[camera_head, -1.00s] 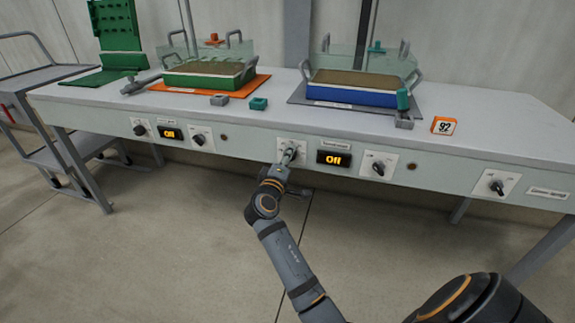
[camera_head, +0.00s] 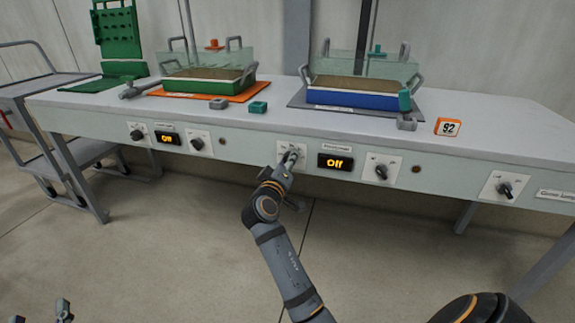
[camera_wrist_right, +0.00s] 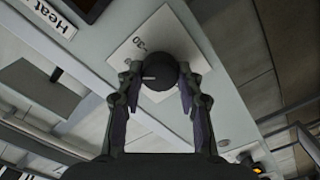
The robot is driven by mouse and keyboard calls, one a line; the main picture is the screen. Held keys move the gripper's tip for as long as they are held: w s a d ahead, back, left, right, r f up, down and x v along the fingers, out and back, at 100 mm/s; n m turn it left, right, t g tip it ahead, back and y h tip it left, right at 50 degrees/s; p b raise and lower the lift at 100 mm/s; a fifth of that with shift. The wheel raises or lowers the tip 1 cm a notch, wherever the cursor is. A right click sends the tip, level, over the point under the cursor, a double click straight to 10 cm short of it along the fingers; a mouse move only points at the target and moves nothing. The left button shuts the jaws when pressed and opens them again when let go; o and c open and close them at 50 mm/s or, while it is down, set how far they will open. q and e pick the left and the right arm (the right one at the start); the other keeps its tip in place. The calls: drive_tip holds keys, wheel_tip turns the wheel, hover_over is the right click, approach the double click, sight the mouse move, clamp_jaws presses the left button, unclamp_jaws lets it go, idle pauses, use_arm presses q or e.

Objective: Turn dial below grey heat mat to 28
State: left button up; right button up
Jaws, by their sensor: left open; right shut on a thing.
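The grey heat mat (camera_head: 297,102) lies on the bench under a blue-sided tray (camera_head: 352,99). Below it, on the bench front, a black dial on a white plate (camera_head: 285,145) sits left of a display (camera_head: 335,162) reading "Off". My right gripper (camera_head: 291,156) is at this dial and covers most of it. In the right wrist view the round black dial (camera_wrist_right: 159,76) with a pale pointer mark sits between the fingers of my right gripper (camera_wrist_right: 158,88), which is shut on it. My left gripper (camera_head: 40,312) is open and empty at the bottom left, partly cut off.
Another dial (camera_head: 381,171) is right of the display, and one (camera_head: 505,189) farther right. An orange mat (camera_head: 172,94) with a green tray (camera_head: 207,83) lies left, above its own display (camera_head: 168,138). A grey cart (camera_head: 28,85) stands left. The floor in front is clear.

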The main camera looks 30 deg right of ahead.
sight(291, 125)
use_arm(q)
wheel_tip(291, 125, up, 6)
drive_tip(key=s+t, duration=0.1)
drive_tip(key=t, duration=0.1)
drive_tip(key=shift+t+h, duration=0.3)
drive_tip(key=shift+t, duration=0.1)
use_arm(e)
drive_tip(key=shift+f+m, duration=0.1)
drive_tip(key=shift+m, duration=0.3)
use_arm(q)
drive_tip(key=shift+f, duration=0.1)
use_arm(e)
drive_tip(key=o, duration=1.1)
drive_tip(key=shift+o, duration=0.3)
drive_tip(key=shift+r, duration=0.2)
wheel_tip(291, 125, up, 10)
drive_tip(key=shift+f, duration=0.1)
